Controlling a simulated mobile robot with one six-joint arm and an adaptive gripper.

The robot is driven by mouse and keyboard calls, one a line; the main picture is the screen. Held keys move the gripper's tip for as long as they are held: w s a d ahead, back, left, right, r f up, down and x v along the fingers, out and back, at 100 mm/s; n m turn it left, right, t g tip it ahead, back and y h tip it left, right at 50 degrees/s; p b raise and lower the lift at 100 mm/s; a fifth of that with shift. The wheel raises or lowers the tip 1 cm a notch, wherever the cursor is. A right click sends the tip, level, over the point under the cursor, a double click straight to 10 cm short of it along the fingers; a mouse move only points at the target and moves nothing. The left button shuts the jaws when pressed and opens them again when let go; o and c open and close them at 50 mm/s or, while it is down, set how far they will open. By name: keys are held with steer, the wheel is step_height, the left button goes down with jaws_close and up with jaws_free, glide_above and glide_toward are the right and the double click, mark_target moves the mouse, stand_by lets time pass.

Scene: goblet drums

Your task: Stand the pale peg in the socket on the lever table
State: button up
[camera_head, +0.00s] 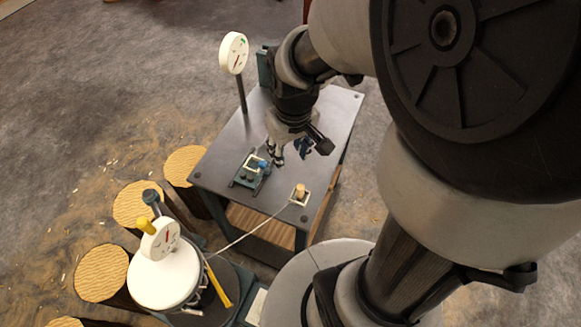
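A short pale tan peg (300,190) stands near the front right corner of the dark grey table (225,170), inside a small white square outline. I cannot tell whether that outline is a socket or a marking. A dark green fixture (249,170) with a blue part and a pale edge lies on the same table, left of the peg. My gripper (289,157) points down above the table, behind the peg and right of the fixture. Its fingers look apart, with nothing seen between them. No lever shows clearly on the table.
A white dial on a post (233,53) rises at the table's back left. A white-topped drum (165,278) with another dial and a yellow stick stands front left. A pale cord (250,233) runs from there to the peg's corner.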

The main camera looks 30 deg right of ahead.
steer(key=s+a+r+t, duration=0.2)
steer(key=s+a+r, duration=0.4)
steer(key=s+r, duration=0.5)
steer(key=shift+s+r+t, duration=0.4)
steer(key=shift+r, duration=0.1)
